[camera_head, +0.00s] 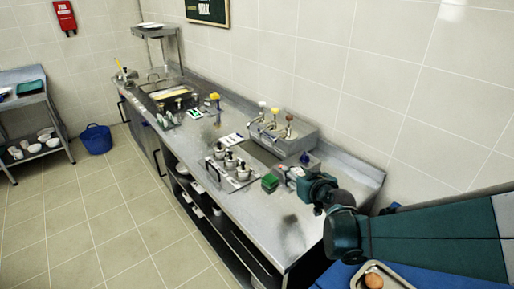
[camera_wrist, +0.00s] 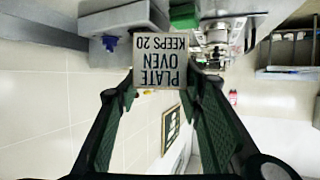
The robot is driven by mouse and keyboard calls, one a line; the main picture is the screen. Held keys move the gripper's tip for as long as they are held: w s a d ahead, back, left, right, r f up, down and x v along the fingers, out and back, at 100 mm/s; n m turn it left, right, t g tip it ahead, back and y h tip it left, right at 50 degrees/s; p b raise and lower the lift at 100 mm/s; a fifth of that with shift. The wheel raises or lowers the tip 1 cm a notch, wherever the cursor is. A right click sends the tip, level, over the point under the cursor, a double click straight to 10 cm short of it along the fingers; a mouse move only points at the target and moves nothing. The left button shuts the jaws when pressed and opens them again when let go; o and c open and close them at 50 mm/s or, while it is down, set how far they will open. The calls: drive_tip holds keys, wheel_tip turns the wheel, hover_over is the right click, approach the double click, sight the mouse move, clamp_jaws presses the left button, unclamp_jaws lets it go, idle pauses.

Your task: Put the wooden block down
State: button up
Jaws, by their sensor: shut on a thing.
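The wooden block (camera_wrist: 158,52) is a pale piece with the printed words "PLATE OVEN KEEPS 20", upside down in the wrist view. It sits between the two fingertips of my gripper (camera_wrist: 160,84), which is shut on it. In the head view my gripper (camera_head: 290,173) is over the near part of the steel counter (camera_head: 262,215), beside a green sponge-like block (camera_head: 269,183). The held block is too small to make out clearly there, and I cannot tell if it touches the counter.
A tray of white cups with dark handles (camera_head: 230,168) stands left of my gripper. A steel dispenser box (camera_head: 283,137) is behind it, against the wall. A blue knob (camera_head: 305,158) is close by. The counter's near end is mostly bare.

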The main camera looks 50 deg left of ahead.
drive_tip(key=shift+s+a, duration=0.75)
drive_tip(key=shift+s, duration=0.15)
drive_tip(key=shift+f+b, duration=0.75)
drive_tip(key=shift+f, duration=2.35)
drive_tip(key=shift+f+b, duration=0.5)
drive_tip(key=shift+f, duration=1.35)
drive_tip(key=shift+f, duration=0.2)
drive_tip(key=o, duration=0.9)
